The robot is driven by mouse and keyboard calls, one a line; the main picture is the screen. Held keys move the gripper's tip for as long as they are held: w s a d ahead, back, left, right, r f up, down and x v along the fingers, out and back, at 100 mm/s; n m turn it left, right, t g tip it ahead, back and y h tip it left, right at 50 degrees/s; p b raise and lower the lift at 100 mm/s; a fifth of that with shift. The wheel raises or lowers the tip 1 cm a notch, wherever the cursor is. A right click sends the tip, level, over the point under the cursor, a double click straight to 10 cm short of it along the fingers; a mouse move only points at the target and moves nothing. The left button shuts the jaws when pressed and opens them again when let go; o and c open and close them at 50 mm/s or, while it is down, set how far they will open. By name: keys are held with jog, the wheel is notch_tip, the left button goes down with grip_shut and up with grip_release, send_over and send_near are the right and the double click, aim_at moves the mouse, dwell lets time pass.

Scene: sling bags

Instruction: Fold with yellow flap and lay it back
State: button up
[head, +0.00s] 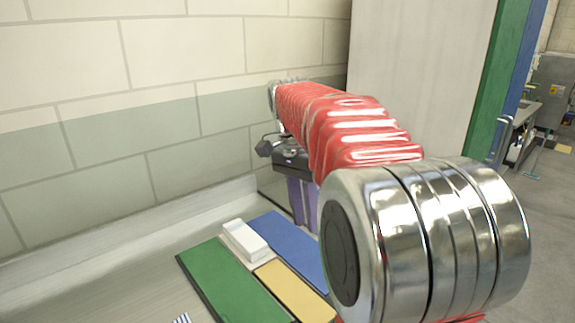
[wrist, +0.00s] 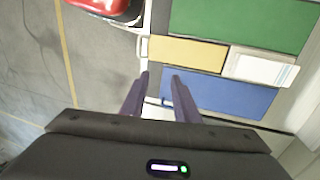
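A flat yellow flap (head: 295,290) lies between a green panel (head: 235,285) and a blue panel (head: 290,243) on a pale surface. In the wrist view the yellow flap (wrist: 187,52) lies flat, with the green panel (wrist: 240,22) above and the blue panel (wrist: 222,96) below. My gripper (wrist: 160,76) is open, its two purple fingers apart with nothing gripped between them. Its tips appear over the left edge of the blue panel, below the yellow flap; their height is unclear. In the head view my arm partly hides the gripper (head: 303,222) and the panels' right side.
A white block (head: 245,241) lies at the yellow flap's far end, and also shows in the wrist view (wrist: 262,68). A block wall (head: 110,90) stands behind. Grey floor (wrist: 60,60) is clear at left in the wrist view.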

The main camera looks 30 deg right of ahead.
jog(key=w+a+r, duration=0.1)
jog(key=w+r, duration=0.5)
jog(key=r, duration=0.4)
dwell(1.5)
dwell(0.7)
notch_tip(320, 180, down, 10)
jog(key=w+a+n+t, duration=0.1)
jog(key=a+n+t, duration=0.15)
jog(key=n, duration=0.55)
jog(key=s+a+f+n+t, duration=0.2)
jog(key=s+a+f+n, duration=0.2)
jog(key=s, duration=0.6)
jog(key=s+a+f+n+t, duration=0.3)
jog(key=s+a+f+n, duration=0.1)
jog(key=s+a, duration=0.5)
jog(key=shift+s+a, duration=0.15)
jog(key=shift+s, duration=0.65)
